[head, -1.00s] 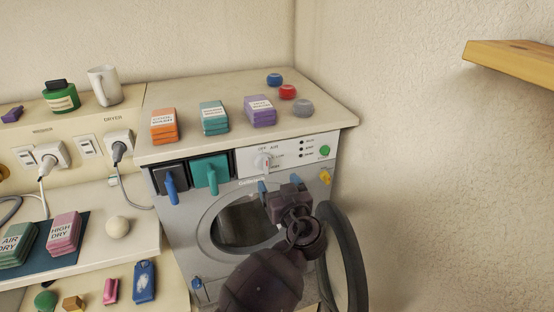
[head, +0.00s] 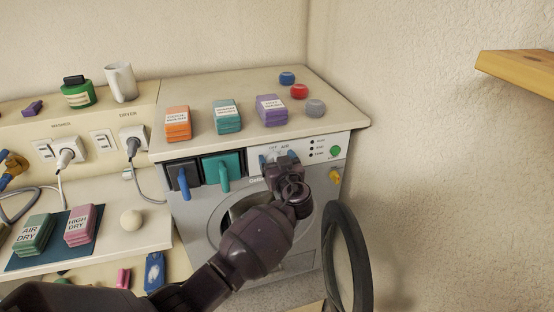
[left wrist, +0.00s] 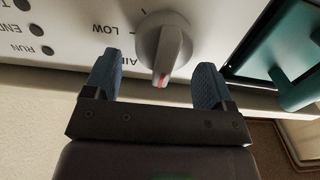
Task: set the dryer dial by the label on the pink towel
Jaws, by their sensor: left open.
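The pink towel (head: 80,226) lies folded on the blue mat at the left, its label reading HIGH DRY. The dryer (head: 195,215) stands under the counter, with its control panel at the upper right. My left gripper (head: 278,162) is open in front of the panel. In the left wrist view its blue fingers (left wrist: 157,80) are on either side of the dial, apart from it. My right gripper is out of view.
The dryer's round door (head: 345,262) hangs open at the right. A green button (head: 336,151) and yellow knob (head: 335,175) are right of the dial. Dark (head: 183,175) and teal (head: 222,167) panels with handles are to its left.

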